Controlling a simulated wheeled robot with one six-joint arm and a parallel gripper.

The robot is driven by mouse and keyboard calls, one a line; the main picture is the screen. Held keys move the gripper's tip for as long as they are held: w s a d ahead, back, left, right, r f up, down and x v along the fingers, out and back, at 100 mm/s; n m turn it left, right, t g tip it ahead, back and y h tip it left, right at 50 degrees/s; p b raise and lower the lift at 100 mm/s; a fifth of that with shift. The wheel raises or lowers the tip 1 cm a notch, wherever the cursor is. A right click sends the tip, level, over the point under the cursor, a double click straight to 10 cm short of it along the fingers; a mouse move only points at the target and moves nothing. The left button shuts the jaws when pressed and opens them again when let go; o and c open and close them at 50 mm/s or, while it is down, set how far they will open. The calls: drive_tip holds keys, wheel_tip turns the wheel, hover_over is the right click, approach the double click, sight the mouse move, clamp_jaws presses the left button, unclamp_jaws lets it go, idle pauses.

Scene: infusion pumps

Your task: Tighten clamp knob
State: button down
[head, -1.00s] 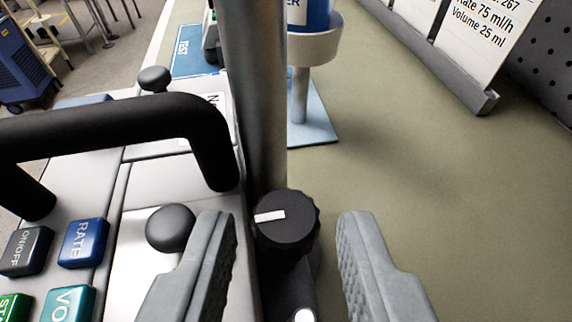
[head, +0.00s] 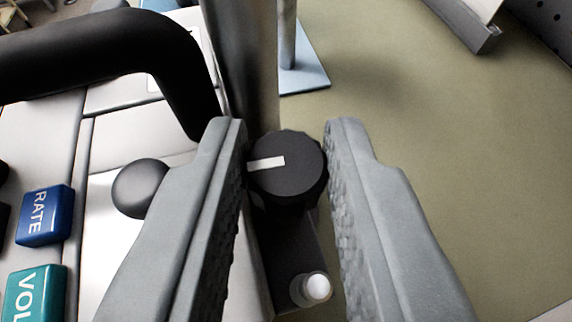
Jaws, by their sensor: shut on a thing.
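The clamp knob (head: 290,185) is black and round with a ridged rim, and a white mark on its top points left.
Left of the pole is the pump (head: 100,190) with a black handle (head: 110,50), a round black knob (head: 140,188), a blue RATE button (head: 45,215) and a teal button (head: 36,293). A white-tipped part (head: 316,288) lies below the clamp knob.

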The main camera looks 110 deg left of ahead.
drive_tip(key=shift+s+m+t, duration=0.15)
drive_tip(key=shift+m+t, duration=0.85)
drive_tip(key=shift+t, duration=0.2)
drive_tip(key=shift+s+m+t, duration=0.1)
drive_tip(key=shift+m+t, duration=0.9)
drive_tip(key=shift+t, duration=0.2)
drive_tip(key=c, duration=1.5)
unclamp_jaws()
drive_tip(key=shift+w+n+g, duration=0.1)
drive_tip(key=shift+n+g, duration=0.2)
drive_tip(key=shift+g, duration=0.1)
